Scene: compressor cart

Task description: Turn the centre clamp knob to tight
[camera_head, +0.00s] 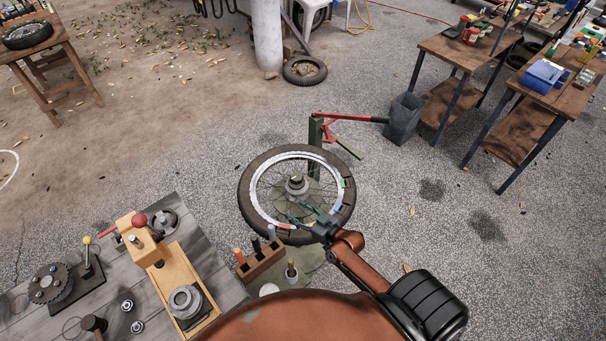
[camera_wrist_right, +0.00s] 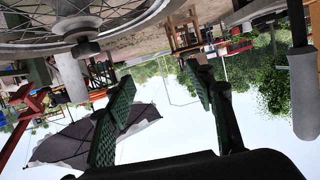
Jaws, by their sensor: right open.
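The bicycle-type wheel (camera_head: 346,209) lies flat on a stand in the middle of the head view. The centre clamp knob (camera_head: 296,183) is the dark, round piece at its hub. My right gripper (camera_head: 304,213) is over the near part of the wheel, on the near side of the knob and apart from it. Its green fingers are open with nothing between them, as the right wrist view (camera_wrist_right: 160,78) also shows. That view is upside down, with the wheel (camera_wrist_right: 135,50) along its top left. My left gripper is not in view.
A red-handled tool (camera_head: 345,117) on a green post stands behind the wheel. Floor right of it is mostly clear.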

